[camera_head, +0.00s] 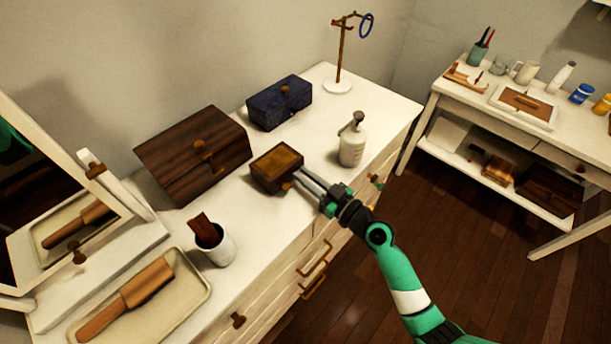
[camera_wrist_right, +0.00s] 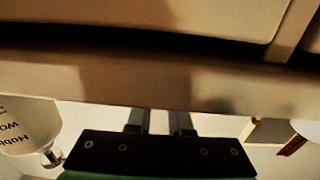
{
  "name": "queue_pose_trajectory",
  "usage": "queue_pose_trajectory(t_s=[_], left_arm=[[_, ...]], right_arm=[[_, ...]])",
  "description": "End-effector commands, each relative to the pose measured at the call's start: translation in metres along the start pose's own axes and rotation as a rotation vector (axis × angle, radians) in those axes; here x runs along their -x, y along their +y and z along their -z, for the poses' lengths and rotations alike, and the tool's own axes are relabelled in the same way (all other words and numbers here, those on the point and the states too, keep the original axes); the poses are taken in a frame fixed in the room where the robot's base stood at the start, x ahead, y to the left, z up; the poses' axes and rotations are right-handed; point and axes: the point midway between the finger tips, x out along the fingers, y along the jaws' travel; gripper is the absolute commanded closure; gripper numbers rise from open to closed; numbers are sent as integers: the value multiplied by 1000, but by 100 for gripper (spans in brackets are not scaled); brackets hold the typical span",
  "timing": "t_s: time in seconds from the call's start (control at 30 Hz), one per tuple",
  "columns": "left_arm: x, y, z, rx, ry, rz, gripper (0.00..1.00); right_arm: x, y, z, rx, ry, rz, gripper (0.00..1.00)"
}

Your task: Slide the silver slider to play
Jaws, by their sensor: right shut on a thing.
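A small dark wooden box (camera_head: 277,167) with a lighter brown top sits on the white dresser. A round brass-coloured knob (camera_head: 286,186) shows low on its front. No silver slider can be made out; the fingers cover part of the box's right front side. My right gripper (camera_head: 303,181) reaches in from the right, its two grey fingers ending at that side. It is shut on a small part there, which the fingers hide. In the right wrist view its fingers (camera_wrist_right: 158,122) show, but what lies between their tips cannot be seen. My left gripper is not in view.
A white pump bottle (camera_head: 351,147) stands right of the box. A dark wooden chest (camera_head: 196,155) and a blue box (camera_head: 279,103) stand behind. A white cup (camera_head: 217,248), a tray (camera_head: 196,313) with a brush and a mirror (camera_head: 60,215) are to the left.

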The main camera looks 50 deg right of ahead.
Motion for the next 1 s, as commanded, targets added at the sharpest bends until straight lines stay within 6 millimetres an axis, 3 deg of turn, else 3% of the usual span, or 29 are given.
queue_pose_trajectory(t_s=[0.3, 0.5, 0.73, 0.77, 0.8, 0.93, 1.0], left_arm=[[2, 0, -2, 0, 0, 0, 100], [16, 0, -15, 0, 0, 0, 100], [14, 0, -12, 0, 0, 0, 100], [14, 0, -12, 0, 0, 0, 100], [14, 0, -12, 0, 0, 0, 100], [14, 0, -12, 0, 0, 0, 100], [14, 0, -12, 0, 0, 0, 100]], right_arm=[[0, 2, -1, 0, 1, -1, 100], [0, 19, -3, 1, 3, -3, 100], [0, 18, 0, 0, -1, -1, 100], [0, 18, 0, 0, -1, -1, 80], [0, 18, 0, 0, -1, -1, 73], [0, 18, 0, 0, -1, 0, 50], [0, 18, 0, 0, 0, 0, 50]])
